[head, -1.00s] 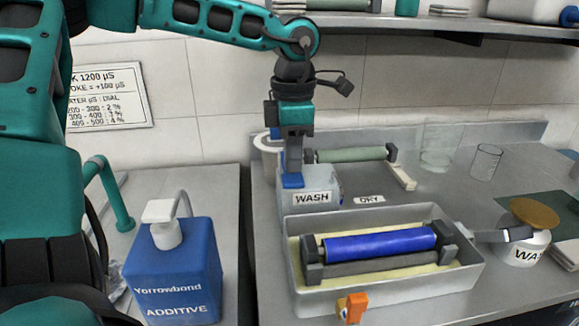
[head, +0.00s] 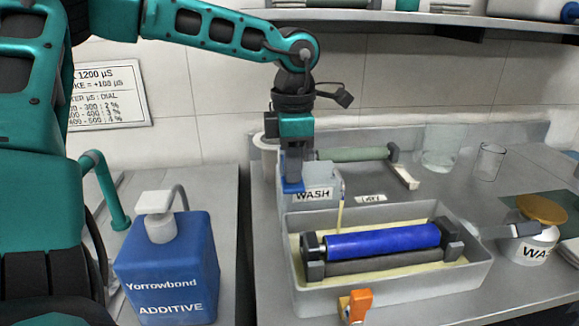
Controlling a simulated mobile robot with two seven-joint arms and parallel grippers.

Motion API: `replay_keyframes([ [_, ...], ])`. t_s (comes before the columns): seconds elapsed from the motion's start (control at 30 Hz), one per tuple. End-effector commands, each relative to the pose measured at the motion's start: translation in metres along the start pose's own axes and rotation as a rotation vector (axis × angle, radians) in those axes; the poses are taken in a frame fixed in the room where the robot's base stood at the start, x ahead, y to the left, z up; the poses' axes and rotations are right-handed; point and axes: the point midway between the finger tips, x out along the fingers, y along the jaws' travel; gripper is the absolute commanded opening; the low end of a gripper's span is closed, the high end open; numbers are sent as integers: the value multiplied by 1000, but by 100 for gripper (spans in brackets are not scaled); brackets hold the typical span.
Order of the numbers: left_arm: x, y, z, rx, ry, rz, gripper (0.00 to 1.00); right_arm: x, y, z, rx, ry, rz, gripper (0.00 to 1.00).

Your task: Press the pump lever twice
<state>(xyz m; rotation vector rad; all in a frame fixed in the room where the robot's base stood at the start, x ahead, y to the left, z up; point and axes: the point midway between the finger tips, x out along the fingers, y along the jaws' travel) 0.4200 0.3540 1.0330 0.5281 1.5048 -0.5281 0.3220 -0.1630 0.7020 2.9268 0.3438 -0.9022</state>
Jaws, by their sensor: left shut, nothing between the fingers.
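The grey pump box labelled WASH (head: 318,193) stands behind the ink tray. Its blue lever (head: 292,188) sticks out at the front left. My left gripper (head: 292,178) points down, shut and empty, with its fingertips at the lever and seemingly touching it. The fingers hide part of the lever and the box. A thin yellowish stream (head: 340,208) runs from the box down to the tray. My right gripper is not in view.
The grey tray (head: 400,290) holds a blue roller (head: 385,240) and has an orange clip (head: 356,306) in front. A blue ADDITIVE bottle (head: 168,265) stands at left. A WASH jar (head: 530,252) and glass beakers (head: 488,162) are at right. A shelf hangs above.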

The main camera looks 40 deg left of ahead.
Motion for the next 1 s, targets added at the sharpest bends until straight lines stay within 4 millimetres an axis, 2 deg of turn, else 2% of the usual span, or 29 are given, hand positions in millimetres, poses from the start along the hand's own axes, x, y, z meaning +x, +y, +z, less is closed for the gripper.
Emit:
replay_keyframes([
  [0.1, 8, 0, 0, 0, 1, 0, 0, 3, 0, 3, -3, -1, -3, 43],
  [0.4, 3, 0, 0, -1, 1, 0, 0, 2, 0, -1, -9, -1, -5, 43],
  [1.0, -34, 0, 0, -2, 1, 1, 0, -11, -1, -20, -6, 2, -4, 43],
])
